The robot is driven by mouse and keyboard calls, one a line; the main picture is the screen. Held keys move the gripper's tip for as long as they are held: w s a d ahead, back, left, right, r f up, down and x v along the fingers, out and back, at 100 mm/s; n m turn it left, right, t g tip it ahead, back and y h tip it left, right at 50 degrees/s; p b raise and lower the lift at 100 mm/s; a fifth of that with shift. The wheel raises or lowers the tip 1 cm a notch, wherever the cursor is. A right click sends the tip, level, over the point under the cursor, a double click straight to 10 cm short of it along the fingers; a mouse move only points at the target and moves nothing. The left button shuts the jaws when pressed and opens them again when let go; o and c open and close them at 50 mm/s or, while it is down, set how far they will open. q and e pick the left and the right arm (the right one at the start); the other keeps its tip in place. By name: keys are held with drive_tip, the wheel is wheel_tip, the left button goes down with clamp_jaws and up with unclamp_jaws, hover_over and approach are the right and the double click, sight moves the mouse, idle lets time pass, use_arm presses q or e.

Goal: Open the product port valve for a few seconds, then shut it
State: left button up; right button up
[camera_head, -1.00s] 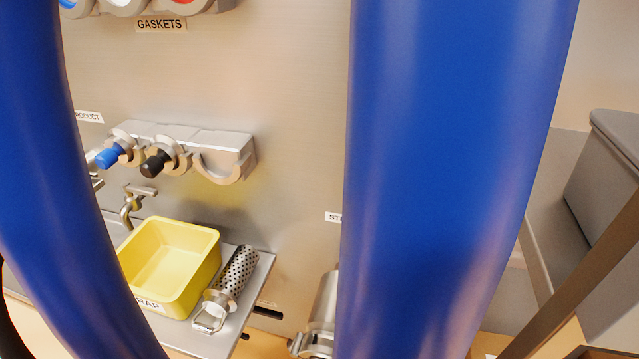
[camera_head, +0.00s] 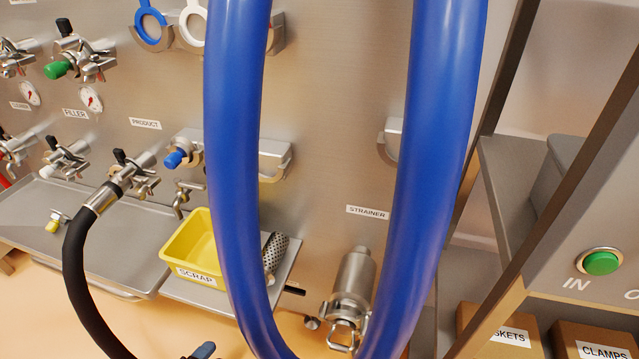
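The PRODUCT label (camera_head: 145,123) is on the steel wall panel, left of the middle. Below it sticks out the product port valve (camera_head: 138,170), a steel fitting with a small black handle (camera_head: 119,156) pointing up. A black hose (camera_head: 80,240) with a steel end piece (camera_head: 101,197) is joined to this port and hangs down to the bottom edge. The clamp at the joint is too small to read. Neither of my grippers can be made out in the view.
A big blue hose loop (camera_head: 232,150) hangs close in front and hides part of the panel. A yellow SCRAP bin (camera_head: 192,245) and a steel tray (camera_head: 150,235) lie below the ports. The strainer housing (camera_head: 352,285) is right of the bin. A green IN button (camera_head: 601,263) is far right.

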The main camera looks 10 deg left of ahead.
use_arm(q)
drive_tip(key=s+d+r+n+g+y+p, duration=0.1)
drive_tip(key=s+d+r+n+g+p, duration=0.1)
drive_tip(key=s+r+n+p, duration=0.4)
drive_tip(key=s+d+r+n+g+y+p, duration=0.2)
drive_tip(key=s+r+n+p, duration=0.4)
drive_tip(key=r, duration=1.3)
drive_tip(key=s+d+n, duration=0.1)
drive_tip(key=s+n, duration=0.2)
drive_tip(key=s, duration=0.3)
drive_tip(key=shift+s+r+p, duration=0.15)
drive_tip(key=shift+s+p, duration=0.05)
drive_tip(key=shift+p, duration=0.15)
use_arm(e)
wheel_tip(320, 180, up, 8)
drive_tip(key=s+m+g, duration=0.1)
drive_tip(key=shift+f, duration=0.15)
drive_tip(key=shift+d, duration=0.1)
